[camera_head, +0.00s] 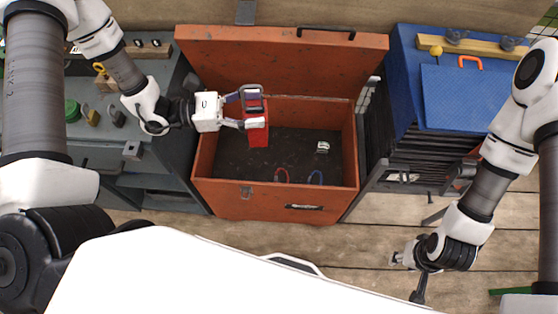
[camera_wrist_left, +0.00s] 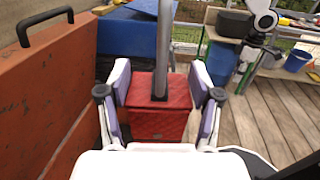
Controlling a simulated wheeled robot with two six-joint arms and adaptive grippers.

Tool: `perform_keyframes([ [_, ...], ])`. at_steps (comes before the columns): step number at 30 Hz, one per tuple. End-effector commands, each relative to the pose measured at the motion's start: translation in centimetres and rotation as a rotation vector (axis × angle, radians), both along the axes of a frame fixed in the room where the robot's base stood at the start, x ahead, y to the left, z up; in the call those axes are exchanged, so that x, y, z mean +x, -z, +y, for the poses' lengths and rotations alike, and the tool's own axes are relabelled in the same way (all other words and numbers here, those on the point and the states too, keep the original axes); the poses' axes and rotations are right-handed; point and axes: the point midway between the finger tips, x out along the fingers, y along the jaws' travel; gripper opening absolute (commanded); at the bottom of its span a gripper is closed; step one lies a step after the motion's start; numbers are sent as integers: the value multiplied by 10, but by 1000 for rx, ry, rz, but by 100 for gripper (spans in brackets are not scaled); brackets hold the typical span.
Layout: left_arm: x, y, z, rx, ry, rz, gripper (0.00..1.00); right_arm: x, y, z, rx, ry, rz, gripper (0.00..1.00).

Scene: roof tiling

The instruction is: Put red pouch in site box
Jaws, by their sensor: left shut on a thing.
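The red pouch (camera_head: 258,132) is held in my left gripper (camera_head: 254,108), above the left part of the open site box. In the left wrist view the red pouch (camera_wrist_left: 158,110) sits between the two fingers of my left gripper (camera_wrist_left: 162,90). The site box (camera_head: 277,203) is orange-red with a dark floor, and its lid (camera_head: 290,60) stands open at the back. My right gripper (camera_head: 408,270) is low at the right, away from the box; its fingers are too small and partly hidden to tell their opening.
A small white item (camera_head: 323,146) and red and blue loops (camera_head: 315,177) lie in the box. A grey bench (camera_head: 100,155) with padlocks stands left of it. A blue-topped stand (camera_head: 460,105) is at the right. Wooden floor (camera_head: 370,235) is clear in front.

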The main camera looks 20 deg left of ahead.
Motion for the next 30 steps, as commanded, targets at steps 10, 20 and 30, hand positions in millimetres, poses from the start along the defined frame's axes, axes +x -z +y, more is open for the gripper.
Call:
perform_keyframes([
  [10,-72,-4,-7,5,505,-4,0,0,11,0,0,0,-1,40],
  [20,-145,74,61,10,1409,6,0,0,73,0,0,0,0,40],
  [30,-80,163,175,16,2368,5,0,1,167,0,0,0,0,40],
])
